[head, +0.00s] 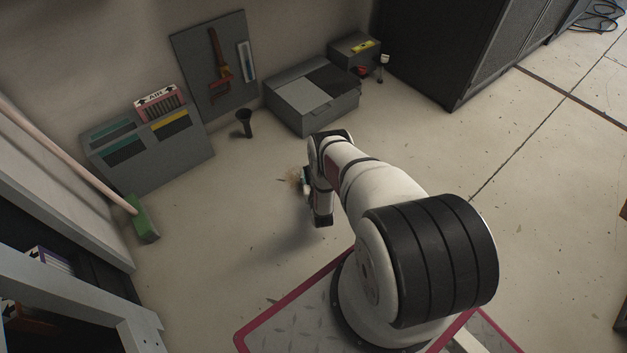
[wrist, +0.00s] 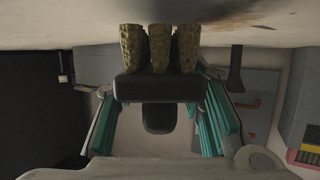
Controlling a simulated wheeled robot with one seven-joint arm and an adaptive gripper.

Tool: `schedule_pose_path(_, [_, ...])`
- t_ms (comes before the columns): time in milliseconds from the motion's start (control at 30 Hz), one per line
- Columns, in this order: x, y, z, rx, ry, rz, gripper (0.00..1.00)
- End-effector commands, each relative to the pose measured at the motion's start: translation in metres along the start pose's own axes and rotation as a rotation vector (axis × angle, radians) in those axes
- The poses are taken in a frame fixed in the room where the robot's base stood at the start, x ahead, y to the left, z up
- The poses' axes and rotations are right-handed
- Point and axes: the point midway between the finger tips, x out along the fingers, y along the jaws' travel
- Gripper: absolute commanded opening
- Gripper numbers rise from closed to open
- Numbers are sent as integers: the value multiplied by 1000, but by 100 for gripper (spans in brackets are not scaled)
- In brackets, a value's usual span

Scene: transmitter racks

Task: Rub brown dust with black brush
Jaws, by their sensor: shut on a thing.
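My gripper (wrist: 160,100) is shut on the black brush (wrist: 158,88), with its teal-lined fingers on either side of it. Several tan bristle tufts (wrist: 159,48) point toward the floor, which fills the top of the wrist view. I cannot tell whether the tufts touch it. In the head view my gripper (head: 308,185) is low over the floor, and the arm largely hides the brush. Brown dust (head: 294,181) shows on the floor just left of my gripper. A brownish patch (wrist: 258,26) also shows on the floor in the wrist view, right of the tufts.
A dark funnel-shaped thing (head: 245,122) stands on the floor behind the dust. A grey case (head: 312,97), a grey bin (head: 150,155) and a tool panel (head: 213,65) line the wall. A green broom (head: 143,220) leans at left. Floor is clear at right.

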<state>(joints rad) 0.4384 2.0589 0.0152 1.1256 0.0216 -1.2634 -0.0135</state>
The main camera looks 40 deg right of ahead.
Motion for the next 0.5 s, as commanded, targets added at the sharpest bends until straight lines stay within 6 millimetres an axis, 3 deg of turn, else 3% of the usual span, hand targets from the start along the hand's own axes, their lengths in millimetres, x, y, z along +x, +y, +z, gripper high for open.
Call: schedule_pose_path(500, [0, -1, -7, 0, 0, 0, 2])
